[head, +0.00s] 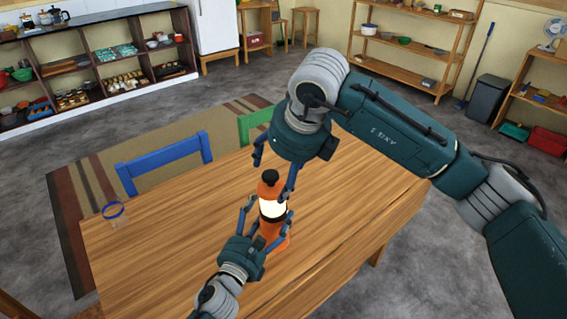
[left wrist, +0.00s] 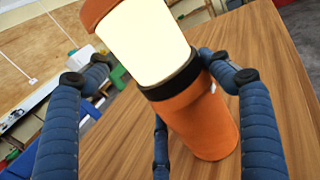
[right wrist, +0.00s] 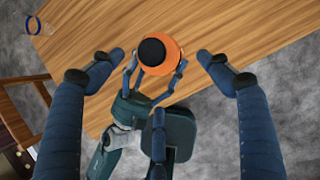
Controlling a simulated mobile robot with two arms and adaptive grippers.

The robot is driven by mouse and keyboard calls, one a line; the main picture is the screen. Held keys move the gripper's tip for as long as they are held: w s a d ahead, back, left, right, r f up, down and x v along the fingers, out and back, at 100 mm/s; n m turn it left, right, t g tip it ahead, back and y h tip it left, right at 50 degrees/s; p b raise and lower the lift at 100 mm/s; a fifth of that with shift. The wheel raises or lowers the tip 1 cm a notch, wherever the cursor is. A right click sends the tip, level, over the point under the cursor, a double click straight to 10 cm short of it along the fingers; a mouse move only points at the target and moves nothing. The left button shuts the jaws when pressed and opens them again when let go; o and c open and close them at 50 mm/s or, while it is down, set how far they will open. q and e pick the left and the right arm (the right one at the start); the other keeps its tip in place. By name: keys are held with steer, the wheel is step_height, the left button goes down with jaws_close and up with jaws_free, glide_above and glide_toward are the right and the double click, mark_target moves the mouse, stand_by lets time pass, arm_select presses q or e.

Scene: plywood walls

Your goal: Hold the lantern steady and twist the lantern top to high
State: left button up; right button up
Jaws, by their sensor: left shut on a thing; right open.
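The lantern (head: 273,208) stands upright on the wooden table, with an orange body, a glowing pale middle and an orange top with a black knob (head: 270,176). My left gripper (head: 267,205) is shut around the lantern from the near side. In the left wrist view its fingers flank the glowing part of the lantern (left wrist: 150,45) and the black band below it. My right gripper (head: 274,178) is open above the lantern, its fingers spread apart and pointing down. In the right wrist view the lantern's top (right wrist: 160,54) lies between and beyond the open fingers, not visibly touched.
The wooden table (head: 340,200) is mostly bare. A clear cup with a blue rim (head: 113,211) stands at its left end. A blue chair (head: 165,160) and a green chair (head: 256,124) stand at the far side. Shelves line the walls farther off.

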mark_target(275, 187)
steer(key=x, duration=0.8)
steer(key=shift+f, duration=0.15)
